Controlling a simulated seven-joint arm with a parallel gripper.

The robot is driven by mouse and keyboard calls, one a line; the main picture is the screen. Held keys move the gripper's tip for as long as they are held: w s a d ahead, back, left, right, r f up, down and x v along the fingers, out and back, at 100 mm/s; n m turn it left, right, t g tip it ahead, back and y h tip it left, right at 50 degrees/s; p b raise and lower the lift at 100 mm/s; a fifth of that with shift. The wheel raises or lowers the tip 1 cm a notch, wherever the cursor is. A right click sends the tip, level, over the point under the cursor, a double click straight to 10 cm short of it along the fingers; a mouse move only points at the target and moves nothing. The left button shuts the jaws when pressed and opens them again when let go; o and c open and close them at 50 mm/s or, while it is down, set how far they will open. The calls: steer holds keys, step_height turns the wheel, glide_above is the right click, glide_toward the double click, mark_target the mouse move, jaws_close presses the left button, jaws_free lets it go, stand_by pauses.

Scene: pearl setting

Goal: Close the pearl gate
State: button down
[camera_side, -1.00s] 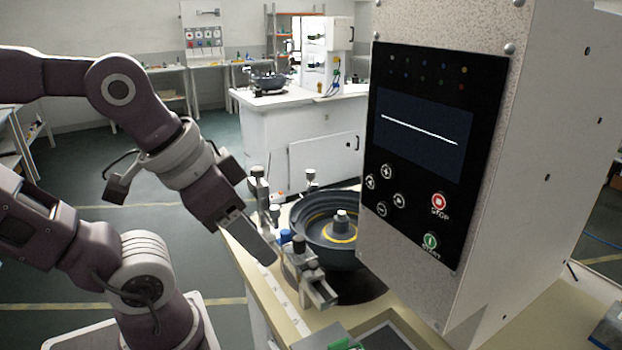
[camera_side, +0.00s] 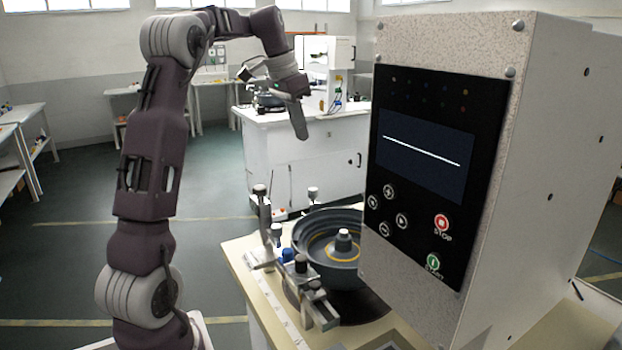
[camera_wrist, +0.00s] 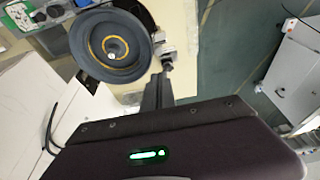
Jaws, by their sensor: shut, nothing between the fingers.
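My gripper (camera_side: 299,128) is high above the left side of the bench, pointing down, shut and empty. It is well apart from the bowl and fittings. In the wrist view its dark finger (camera_wrist: 156,92) points toward the bowl. I cannot tell for sure which fitting is the gate.
A tall control box (camera_side: 455,100) with a dark screen and a red stop button stands right of the bowl, partly hiding it. A white cabinet bench (camera_side: 305,160) stands behind. Open floor (camera_side: 190,250) lies to the left.

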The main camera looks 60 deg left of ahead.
mark_target(314, 189)
steer(key=x, duration=1.2)
steer(key=shift+s+d+f, duration=0.15)
steer(key=shift+s+f, duration=0.15)
steer(key=shift+f, duration=0.45)
